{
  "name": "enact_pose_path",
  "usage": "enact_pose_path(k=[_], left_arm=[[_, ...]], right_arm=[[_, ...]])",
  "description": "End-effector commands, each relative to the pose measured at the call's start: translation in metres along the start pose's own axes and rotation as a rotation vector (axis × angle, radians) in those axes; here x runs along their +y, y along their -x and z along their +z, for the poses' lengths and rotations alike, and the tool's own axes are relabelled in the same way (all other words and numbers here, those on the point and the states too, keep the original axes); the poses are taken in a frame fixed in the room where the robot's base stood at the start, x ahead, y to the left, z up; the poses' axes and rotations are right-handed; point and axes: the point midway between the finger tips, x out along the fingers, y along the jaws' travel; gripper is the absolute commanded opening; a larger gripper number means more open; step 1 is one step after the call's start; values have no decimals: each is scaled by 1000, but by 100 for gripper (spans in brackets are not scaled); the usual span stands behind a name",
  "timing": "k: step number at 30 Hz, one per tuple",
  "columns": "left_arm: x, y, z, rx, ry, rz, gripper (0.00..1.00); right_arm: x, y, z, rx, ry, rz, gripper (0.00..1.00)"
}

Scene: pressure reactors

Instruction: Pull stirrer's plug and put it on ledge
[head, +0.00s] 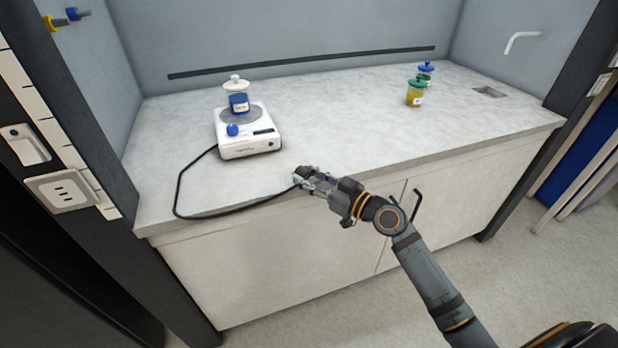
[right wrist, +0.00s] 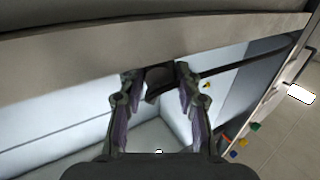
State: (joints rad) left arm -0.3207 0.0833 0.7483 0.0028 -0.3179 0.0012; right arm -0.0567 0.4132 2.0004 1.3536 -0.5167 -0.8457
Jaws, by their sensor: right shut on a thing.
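The white stirrer (head: 248,148) stands on the left part of the pale worktop (head: 340,130), with a blue-labelled jar (head: 238,100) on its plate. Its black cable (head: 178,190) loops left and forward, then runs along the worktop's front to my right gripper (head: 306,178). My right gripper is at the front edge of the worktop, shut on the dark plug (head: 302,172). In the right wrist view the plug (right wrist: 158,78) sits between the fingertips, with the cable leading off to the right. Whether the plug touches the worktop cannot be told. My left gripper is out of view.
A socket plate (head: 62,190) with empty-looking slots is on the dark left post, below a white switch (head: 26,145). A green-lidded jar (head: 415,95) and a blue-lidded one (head: 426,70) stand at the back right. The middle of the worktop is clear.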

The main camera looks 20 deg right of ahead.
Motion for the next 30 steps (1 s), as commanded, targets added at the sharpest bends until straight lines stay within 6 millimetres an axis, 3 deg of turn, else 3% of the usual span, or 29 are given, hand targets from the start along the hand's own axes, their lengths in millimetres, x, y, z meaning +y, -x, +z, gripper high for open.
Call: enact_pose_path(k=[2, 3, 8, 19, 30], left_arm=[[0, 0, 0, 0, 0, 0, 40], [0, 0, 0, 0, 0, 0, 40], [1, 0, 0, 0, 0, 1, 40], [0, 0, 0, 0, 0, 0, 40], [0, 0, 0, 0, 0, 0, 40]], right_arm=[[0, 0, 0, 0, 0, 0, 0], [0, 0, 0, 0, 0, 0, 39], [0, 0, 0, 0, 0, 0, 60], [0, 0, -8, 1, 3, -1, 60], [0, 0, -83, 2, 6, -1, 60]])
